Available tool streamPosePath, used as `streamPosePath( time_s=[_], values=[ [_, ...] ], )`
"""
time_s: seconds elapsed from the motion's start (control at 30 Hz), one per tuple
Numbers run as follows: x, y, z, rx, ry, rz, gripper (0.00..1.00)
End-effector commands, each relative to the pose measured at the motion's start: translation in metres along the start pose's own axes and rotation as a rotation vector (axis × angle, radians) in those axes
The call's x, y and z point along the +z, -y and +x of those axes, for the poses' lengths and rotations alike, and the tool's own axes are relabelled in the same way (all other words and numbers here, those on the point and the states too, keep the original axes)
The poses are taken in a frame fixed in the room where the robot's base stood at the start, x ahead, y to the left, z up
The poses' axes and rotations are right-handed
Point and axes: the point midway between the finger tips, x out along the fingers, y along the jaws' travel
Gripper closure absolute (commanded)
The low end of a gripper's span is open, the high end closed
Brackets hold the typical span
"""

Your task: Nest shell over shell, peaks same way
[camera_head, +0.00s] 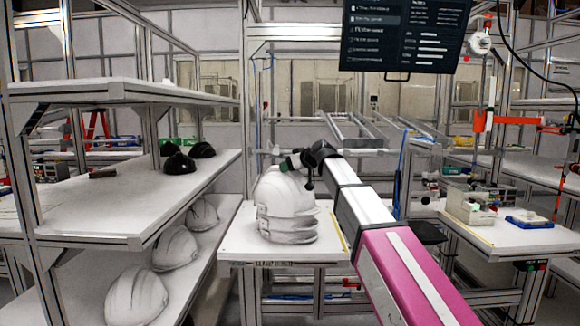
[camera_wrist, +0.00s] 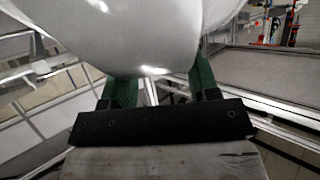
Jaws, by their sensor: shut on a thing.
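A stack of white helmet shells (camera_head: 288,226) stands on the small white table (camera_head: 238,248) in the middle of the head view. My gripper (camera_head: 292,163) is at the top of this stack, shut on the uppermost white shell (camera_head: 280,190). In the wrist view that held shell (camera_wrist: 140,35) fills the top, between and above the green fingers of my gripper (camera_wrist: 165,88). The held shell sits on or just over the shells below; I cannot tell whether it touches them. Its peak is not clear. Three more white shells (camera_head: 137,296) lie on the lower left shelf.
A few black caps or shells (camera_head: 180,163) lie on the middle left shelf (camera_head: 110,205). A monitor (camera_head: 405,35) hangs at the top right. The right bench (camera_head: 480,235) holds a grey box (camera_head: 470,205) and a blue tray (camera_head: 529,221). Metal posts stand around the small table.

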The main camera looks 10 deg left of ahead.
Motion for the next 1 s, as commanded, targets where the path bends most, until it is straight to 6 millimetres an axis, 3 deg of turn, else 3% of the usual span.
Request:
streamPosePath(
  time_s=[0.2, 0.23, 0.3, 0.67, 1.0],
  values=[
    [0.003, 0.0, 0.001, 0.0, -0.001, 0.001, 0.97],
    [0.003, 0.0, 0.002, 0.0, -0.001, 0.0, 0.39],
    [0.003, 0.0, 0.002, 0.0, -0.001, 0.0, 0.16],
    [0.004, 0.0, -0.003, 0.0, 0.001, 0.0, 0.15],
    [0.005, 0.001, -0.058, 0.002, -0.001, 0.0, 0.15]
  ],
)
